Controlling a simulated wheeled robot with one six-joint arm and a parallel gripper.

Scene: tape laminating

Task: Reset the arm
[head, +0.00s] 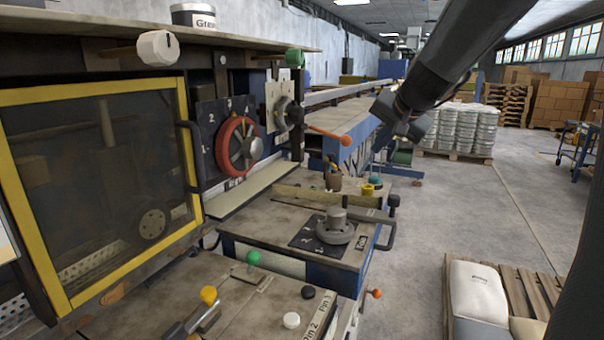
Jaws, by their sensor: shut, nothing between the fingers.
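My arm (450,65) reaches in from the upper right of the head view, dark and slanting down to the left. My gripper (400,128) is at its lower end, small and dark, in the air in front of the blue machine line. It is shut and empty, and it appears apart from everything around it. Its fingers are hard to make out against the background.
A machine with a yellow-framed window (100,190) and a red handwheel (239,145) stands at the left. A bench (290,268) with knobs is at centre. A pallet of white buckets (458,130) stands behind my gripper.

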